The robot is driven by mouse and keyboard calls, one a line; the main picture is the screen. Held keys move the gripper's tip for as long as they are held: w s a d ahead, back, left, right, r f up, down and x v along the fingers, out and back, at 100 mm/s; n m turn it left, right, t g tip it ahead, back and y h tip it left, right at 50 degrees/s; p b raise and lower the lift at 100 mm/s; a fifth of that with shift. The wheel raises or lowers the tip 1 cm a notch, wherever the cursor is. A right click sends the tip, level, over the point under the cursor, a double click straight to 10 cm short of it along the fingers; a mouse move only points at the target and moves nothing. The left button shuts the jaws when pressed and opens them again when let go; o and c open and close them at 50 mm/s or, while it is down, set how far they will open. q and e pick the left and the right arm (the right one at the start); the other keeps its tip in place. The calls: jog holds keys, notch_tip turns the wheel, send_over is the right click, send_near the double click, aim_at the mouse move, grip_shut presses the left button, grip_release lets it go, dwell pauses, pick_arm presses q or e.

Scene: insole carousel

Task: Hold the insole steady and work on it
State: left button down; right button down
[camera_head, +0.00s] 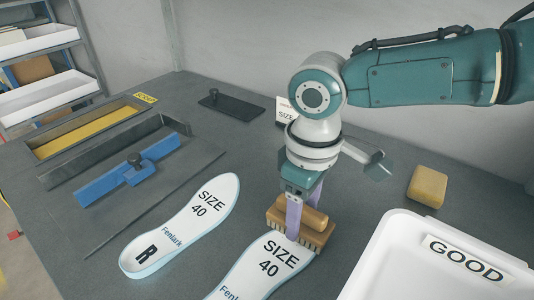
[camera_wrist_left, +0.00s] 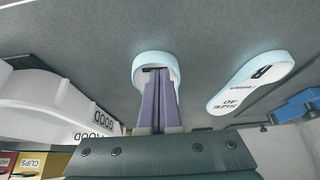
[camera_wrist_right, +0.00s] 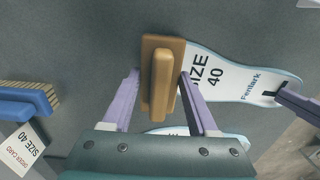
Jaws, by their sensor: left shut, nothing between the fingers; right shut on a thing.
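A white insole with a pale blue edge, marked SIZE 40 and Fenlark (camera_head: 262,272), lies flat on the table at the lower middle of the head view. Its full length shows in the right wrist view (camera_wrist_right: 235,82). My right gripper (camera_head: 294,226) is shut on a wooden brush (camera_head: 312,234), whose bristles are at the insole's toe end. The brush also shows in the right wrist view (camera_wrist_right: 163,85). My left gripper (camera_wrist_left: 156,76) is shut and empty, its fingertips over the heel; I cannot tell whether they touch. A second insole marked R (camera_head: 180,228) lies to the left.
A white tray labelled GOOD (camera_head: 400,225) stands at the right. A tan block (camera_head: 427,186) lies behind it. A blue bar with a knob (camera_head: 130,172) sits at the left. A size card (camera_head: 284,108) and a blue brush (camera_wrist_right: 22,102) are at the back.

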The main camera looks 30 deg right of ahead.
jog(key=shift+w+d, duration=0.15)
jog(key=shift+d, duration=0.25)
jog(key=shift+s+a, duration=0.3)
jog(key=shift+a, duration=0.35)
jog(key=shift+s+a, duration=0.25)
jog(key=shift+a, duration=0.4)
jog(key=shift+r, duration=0.1)
jog(key=shift+r, duration=3.5)
jog(key=shift+d, duration=0.1)
jog(key=shift+w+d, duration=0.3)
jog(key=shift+d, duration=0.35)
jog(key=shift+w+d, duration=0.25)
jog(key=shift+d, duration=0.35)
jog(key=shift+f, duration=0.1)
jog(key=shift+f, duration=2.9)
